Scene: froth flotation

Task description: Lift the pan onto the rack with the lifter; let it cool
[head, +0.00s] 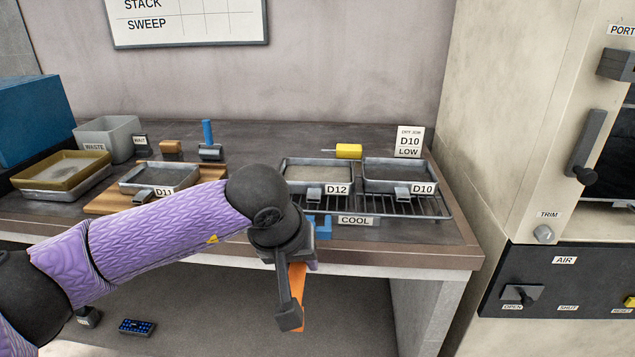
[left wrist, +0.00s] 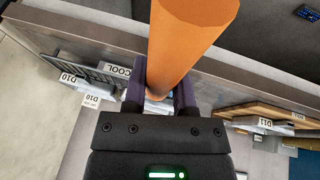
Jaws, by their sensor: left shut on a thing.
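My left gripper (head: 292,268) is in front of the bench edge, shut on an orange handle (head: 299,284), which I take to be the lifter's. The handle shows large in the left wrist view (left wrist: 185,40), between the two fingers. A blue piece (head: 319,228) shows just beyond the gripper, by the rack's front edge; I cannot tell whether it belongs to the lifter. Pans D12 (head: 314,171) and D10 (head: 400,170) sit side by side on the wire rack (head: 420,209) labelled COOL. Pan D11 (head: 157,178) sits on a wooden board (head: 104,203) at left. My right gripper is not in view.
A waste bin (head: 107,140), a tan-rimmed tray (head: 62,169) and a blue-handled tool (head: 208,140) stand on the bench's left. A yellow-handled item (head: 348,151) and a D10 LOW card (head: 409,141) are behind the rack. A cream cabinet (head: 530,120) rises at right.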

